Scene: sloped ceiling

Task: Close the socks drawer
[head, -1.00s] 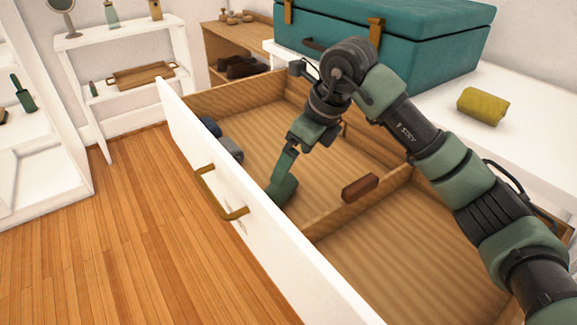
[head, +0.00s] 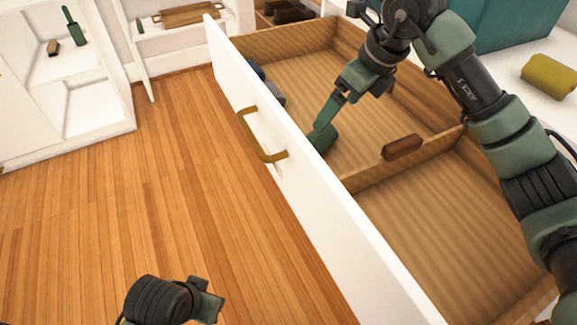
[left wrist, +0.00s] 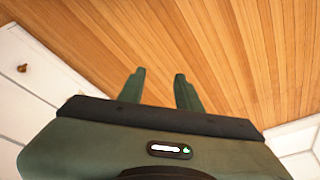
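The drawer (head: 300,175) stands pulled out, with a white front and a brass handle (head: 262,138). Its wooden inside has a divider. Dark blue-grey bundles (head: 271,90) lie against the front panel, and a brown item (head: 402,146) lies by the divider. My right gripper (head: 322,136) reaches down inside the drawer, just behind the front panel near the handle; its fingers overlap, so their opening cannot be told. My left arm's end (head: 165,300) shows at the bottom edge, outside the drawer. In the left wrist view my left gripper (left wrist: 159,80) is open and empty above the floor.
The wooden floor (head: 130,210) in front of the drawer is clear. White shelves (head: 75,90) stand at the far left. A teal case (head: 515,22) and a yellow-green roll (head: 550,75) rest on the white top behind the drawer.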

